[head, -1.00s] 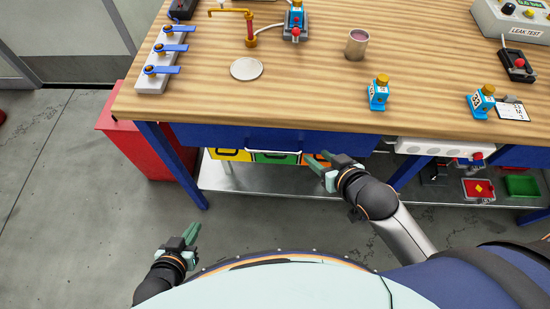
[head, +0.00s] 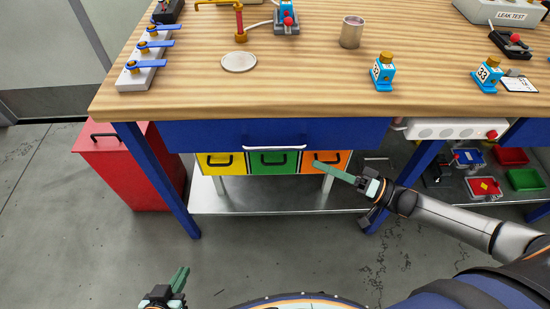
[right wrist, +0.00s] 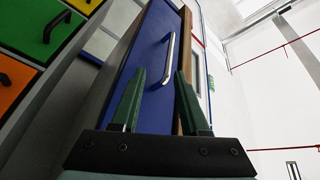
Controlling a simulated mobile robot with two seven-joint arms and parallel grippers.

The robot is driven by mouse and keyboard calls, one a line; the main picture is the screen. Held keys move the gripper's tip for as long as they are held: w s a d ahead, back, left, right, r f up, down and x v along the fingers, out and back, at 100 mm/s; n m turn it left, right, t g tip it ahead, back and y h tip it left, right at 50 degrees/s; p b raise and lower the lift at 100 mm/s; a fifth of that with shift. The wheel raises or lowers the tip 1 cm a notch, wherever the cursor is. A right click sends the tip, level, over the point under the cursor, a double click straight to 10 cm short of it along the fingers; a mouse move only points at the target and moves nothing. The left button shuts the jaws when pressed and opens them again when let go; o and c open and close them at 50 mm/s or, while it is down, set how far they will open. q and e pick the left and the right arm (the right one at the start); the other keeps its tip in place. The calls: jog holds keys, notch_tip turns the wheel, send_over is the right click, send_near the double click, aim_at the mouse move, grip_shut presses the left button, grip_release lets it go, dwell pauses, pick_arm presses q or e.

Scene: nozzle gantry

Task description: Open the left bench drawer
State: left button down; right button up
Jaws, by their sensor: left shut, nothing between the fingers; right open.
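The left bench drawer (head: 330,134) has a blue front under the wooden top and looks closed. Its silver handle (head: 274,148) runs along the lower front edge. In the right wrist view the drawer front (right wrist: 151,50) is tilted, with the handle (right wrist: 169,58) ahead of the fingers. My right gripper (head: 318,165) is open and empty, below and right of the handle, apart from it; its fingers also show in the right wrist view (right wrist: 158,95). My left gripper (head: 181,279) is shut and empty, low at the left, well away from the bench.
Yellow (head: 221,162), green (head: 273,161) and orange (head: 328,160) bins hang under the drawer. A red cabinet (head: 128,165) stands left of the blue bench leg (head: 160,185). A white power strip (head: 450,130) is at the right. Floor before the bench is clear.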

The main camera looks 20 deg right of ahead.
aim_at(282, 147)
jog(key=shift+g+y, duration=0.6)
jog(key=shift+y, duration=0.1)
jog(key=x, duration=0.7)
jog(key=r+x, duration=0.1)
jog(key=x, duration=0.3)
jog(key=shift+d, duration=0.25)
grip_shut()
dwell(0.6)
